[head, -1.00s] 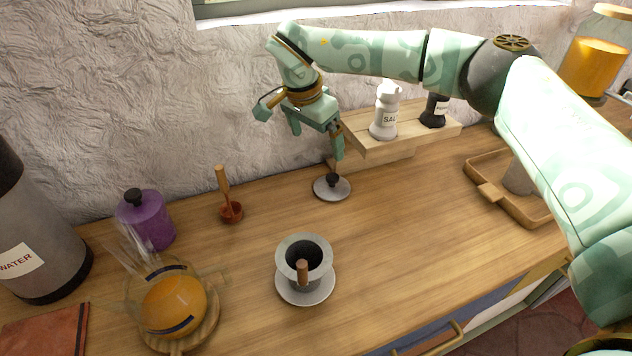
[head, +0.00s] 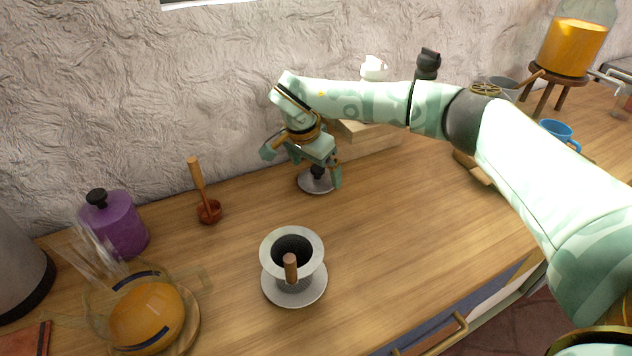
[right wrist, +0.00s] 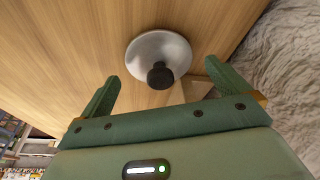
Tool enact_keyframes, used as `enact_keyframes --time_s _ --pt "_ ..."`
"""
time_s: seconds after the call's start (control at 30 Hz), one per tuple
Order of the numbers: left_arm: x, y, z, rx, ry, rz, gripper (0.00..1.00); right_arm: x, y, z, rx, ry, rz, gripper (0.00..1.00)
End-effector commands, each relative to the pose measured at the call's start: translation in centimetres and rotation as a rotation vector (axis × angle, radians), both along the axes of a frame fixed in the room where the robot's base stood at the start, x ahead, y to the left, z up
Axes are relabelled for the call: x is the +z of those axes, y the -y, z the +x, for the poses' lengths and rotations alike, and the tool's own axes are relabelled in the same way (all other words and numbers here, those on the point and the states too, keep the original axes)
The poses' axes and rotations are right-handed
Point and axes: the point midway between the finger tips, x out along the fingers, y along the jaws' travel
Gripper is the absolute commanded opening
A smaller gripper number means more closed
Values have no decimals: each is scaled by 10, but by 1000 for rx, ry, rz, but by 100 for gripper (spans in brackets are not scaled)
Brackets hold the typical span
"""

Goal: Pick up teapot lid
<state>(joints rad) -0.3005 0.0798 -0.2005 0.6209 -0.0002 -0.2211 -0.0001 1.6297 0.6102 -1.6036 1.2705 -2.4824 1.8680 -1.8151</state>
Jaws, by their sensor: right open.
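The teapot lid (head: 312,186) is a round grey disc with a black knob. It lies flat on the wooden counter near the wall. It also shows in the right wrist view (right wrist: 150,47), with the knob pointing towards the camera. My right gripper (head: 316,170) is open and empty, close above the lid. In the right wrist view the fingers (right wrist: 161,72) stand apart on either side of the knob, which lies roughly midway between them. In the head view the gripper hides part of the lid. My left gripper is not in view.
A wooden stepped shelf (head: 372,142) stands close behind and right of the gripper.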

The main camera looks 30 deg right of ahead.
Motion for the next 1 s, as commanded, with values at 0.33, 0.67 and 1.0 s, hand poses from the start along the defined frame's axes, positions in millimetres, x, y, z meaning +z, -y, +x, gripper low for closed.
enact_keyframes --time_s 0.33,0.67,1.0 --pt "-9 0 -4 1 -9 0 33 -23 6 2 1 0 0 100" --pt "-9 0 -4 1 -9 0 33 -22 6 2 1 -1 0 59" --pt "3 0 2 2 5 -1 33 -7 4 -7 2 3 0 59"
